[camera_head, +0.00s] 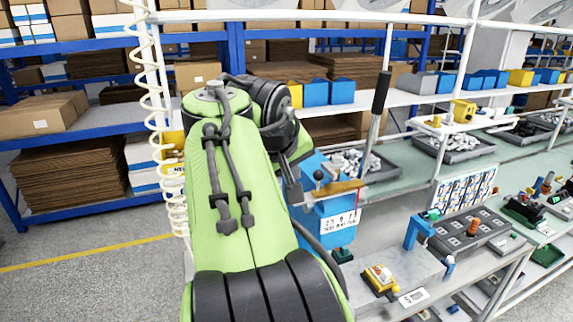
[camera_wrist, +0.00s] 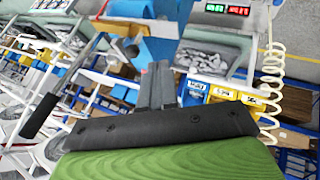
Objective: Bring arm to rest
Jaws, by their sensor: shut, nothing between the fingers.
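My green and black arm (camera_head: 225,170) rises through the middle of the head view and bends over at its top. My gripper (camera_head: 292,188) hangs at the arm's far end, beside a blue machine (camera_head: 335,212) with a number plate. In the wrist view my gripper (camera_wrist: 158,84) shows as two dark fingers close together, with nothing between them. The blue machine also shows just beyond the fingertips in the wrist view (camera_wrist: 150,40). I cannot tell whether the fingers touch it.
A long lever (camera_head: 380,95) with a black handle stands up by the blue machine. A yellow device (camera_head: 380,278) and a grey fixture (camera_head: 470,232) sit on the bench at right. Blue shelves with cardboard boxes (camera_head: 45,115) stand at left. Grey floor (camera_head: 90,285) is clear at lower left.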

